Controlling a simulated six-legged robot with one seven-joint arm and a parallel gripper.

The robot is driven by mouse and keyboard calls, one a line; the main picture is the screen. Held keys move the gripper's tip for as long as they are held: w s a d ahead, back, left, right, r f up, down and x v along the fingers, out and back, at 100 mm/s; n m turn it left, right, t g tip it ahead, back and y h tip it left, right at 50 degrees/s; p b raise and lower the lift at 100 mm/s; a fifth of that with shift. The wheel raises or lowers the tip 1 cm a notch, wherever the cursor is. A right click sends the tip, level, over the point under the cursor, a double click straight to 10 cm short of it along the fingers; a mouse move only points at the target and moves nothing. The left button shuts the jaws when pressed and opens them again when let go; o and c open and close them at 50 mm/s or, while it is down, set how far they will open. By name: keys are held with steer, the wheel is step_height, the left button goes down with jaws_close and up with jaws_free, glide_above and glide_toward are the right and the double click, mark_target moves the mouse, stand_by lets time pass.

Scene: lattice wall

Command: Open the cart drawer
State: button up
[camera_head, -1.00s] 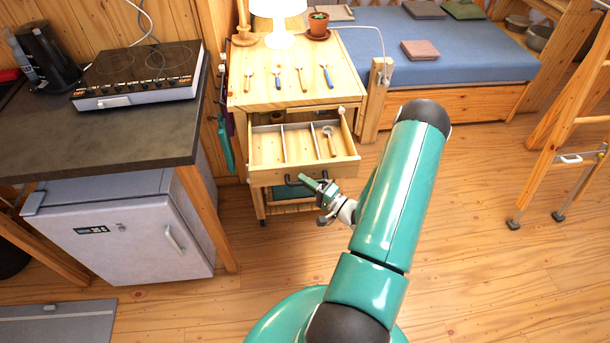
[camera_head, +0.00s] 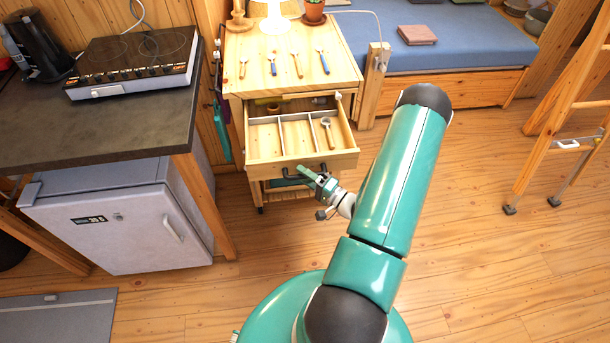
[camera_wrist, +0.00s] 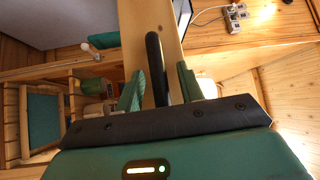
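The wooden cart (camera_head: 238,86) stands beyond my arm. Its top drawer (camera_head: 340,162) is pulled well out, showing a divided inside with a spoon-like utensil (camera_head: 327,130) in the right part. My gripper (camera_head: 309,173) is at the drawer front, by the dark bar handle (camera_head: 289,176). In the wrist view, the black handle (camera_wrist: 155,58) lies between the two green fingers of my gripper (camera_wrist: 163,85). The fingers stand apart with a visible gap to the handle on the right. Contact on the left side is hard to tell. The wooden drawer front (camera_wrist: 138,22) is behind the handle.
Several utensils, a lamp (camera_head: 274,18) and a potted plant (camera_head: 314,10) are on the cart top. A counter with a small fridge (camera_head: 125,225) stands left, a bed (camera_head: 445,62) behind right, a wooden ladder (camera_head: 548,150) far right. The floor (camera_head: 470,230) right of my arm is clear.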

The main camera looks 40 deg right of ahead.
steer(key=v, duration=1.4)
steer(key=shift+w, duration=0.1)
